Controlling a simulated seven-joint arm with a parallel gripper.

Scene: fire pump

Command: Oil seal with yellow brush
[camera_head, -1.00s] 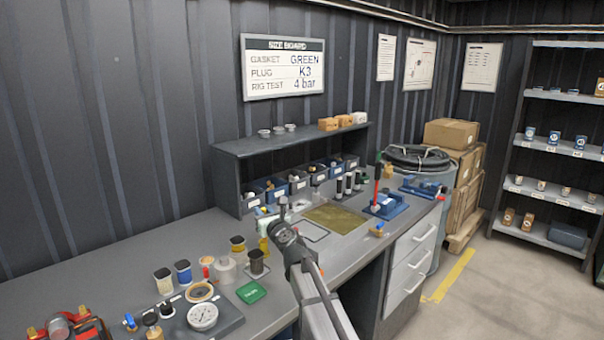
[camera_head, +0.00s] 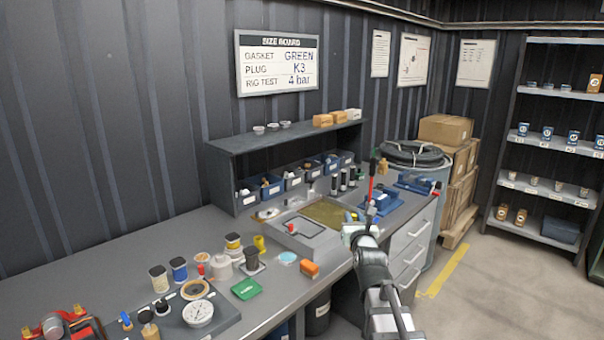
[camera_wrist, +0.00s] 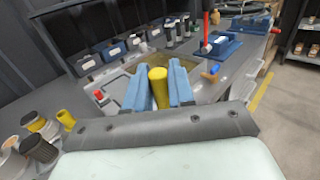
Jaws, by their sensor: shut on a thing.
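My gripper (camera_wrist: 158,92) is shut on a yellow cylinder, seemingly the yellow brush (camera_wrist: 158,86), between its blue fingers in the wrist view. Its bristles are not visible. In the head view my gripper (camera_head: 353,217) is over the front right of the workbench, near the blue fixture. A second yellow piece (camera_head: 259,243) stands on the bench left of the grey tray; it also shows in the wrist view (camera_wrist: 66,119). I cannot tell for certain which item is the oil seal.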

